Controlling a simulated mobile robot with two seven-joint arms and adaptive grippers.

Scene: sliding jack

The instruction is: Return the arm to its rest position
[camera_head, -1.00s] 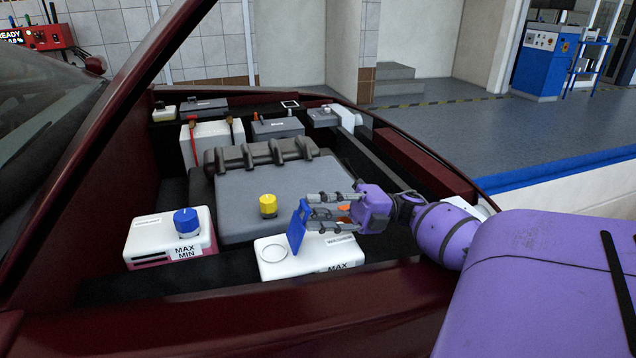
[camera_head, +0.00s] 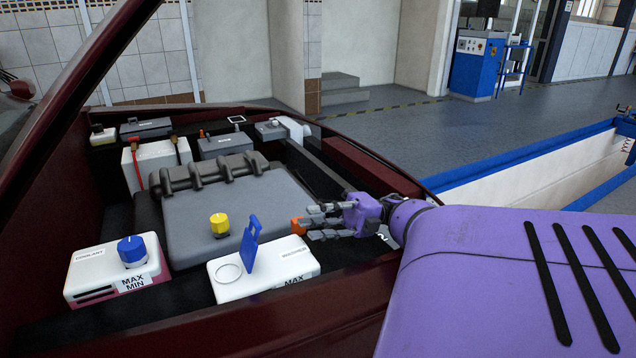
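My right gripper (camera_head: 311,222) is over the right side of the car's engine bay, its grey fingers pointing left. The fingers are spread apart with nothing visibly held. The purple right arm (camera_head: 490,285) reaches in from the lower right. To the gripper's left, the blue flap lid (camera_head: 250,243) stands raised on the white washer reservoir (camera_head: 290,262), apart from the fingers. A round opening ring (camera_head: 228,273) shows on the reservoir top. A small orange part (camera_head: 298,226) shows by the fingertips; contact cannot be told. My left gripper is not in view.
The coolant reservoir (camera_head: 118,272) with a blue cap, the grey engine cover (camera_head: 235,205) with a yellow cap (camera_head: 219,223) and the battery (camera_head: 155,160) fill the bay. The dark red car edge (camera_head: 240,333) runs along the front. Open floor lies beyond.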

